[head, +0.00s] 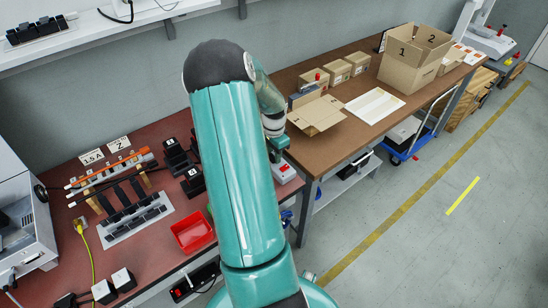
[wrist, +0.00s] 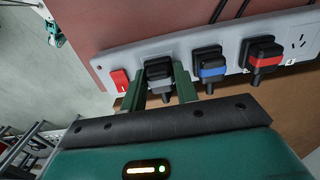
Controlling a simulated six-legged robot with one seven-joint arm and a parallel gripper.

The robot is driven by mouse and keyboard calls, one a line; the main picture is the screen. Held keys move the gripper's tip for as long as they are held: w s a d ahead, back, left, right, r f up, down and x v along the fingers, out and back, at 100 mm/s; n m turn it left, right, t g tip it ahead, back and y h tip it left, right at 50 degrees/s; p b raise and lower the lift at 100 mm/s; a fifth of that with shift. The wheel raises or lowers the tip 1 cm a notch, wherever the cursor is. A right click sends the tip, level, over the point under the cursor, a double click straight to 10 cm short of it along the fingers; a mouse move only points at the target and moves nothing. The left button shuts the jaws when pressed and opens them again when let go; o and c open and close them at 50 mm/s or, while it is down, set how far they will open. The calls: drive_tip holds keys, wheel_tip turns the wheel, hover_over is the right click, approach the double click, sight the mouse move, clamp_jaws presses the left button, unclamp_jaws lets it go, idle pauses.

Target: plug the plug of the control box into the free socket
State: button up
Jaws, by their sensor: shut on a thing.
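In the wrist view a light grey socket strip (wrist: 125,60) runs across a brown and red surface. My gripper (wrist: 163,92) has its two green fingers on either side of a grey and black plug (wrist: 160,72) at the strip's left socket, shut on it. The plug appears seated there. A plug with a blue band (wrist: 210,68) and one with a red band (wrist: 262,57) sit in the sockets to its right. A free socket (wrist: 301,42) shows at the far right. My gripper is hidden in the head view, and I cannot pick out the control box.
A red switch (wrist: 119,80) sits at the strip's left end. Dark cables run up from the plugs. In the head view, a red tray (head: 193,231) and a rack of black parts stand on the red bench. Cartons (head: 408,70) stand on the brown bench. The right floor is open.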

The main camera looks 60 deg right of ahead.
drive_tip(key=shift+r, duration=0.1)
drive_tip(key=shift+r, duration=2.2)
drive_tip(key=shift+w, duration=0.1)
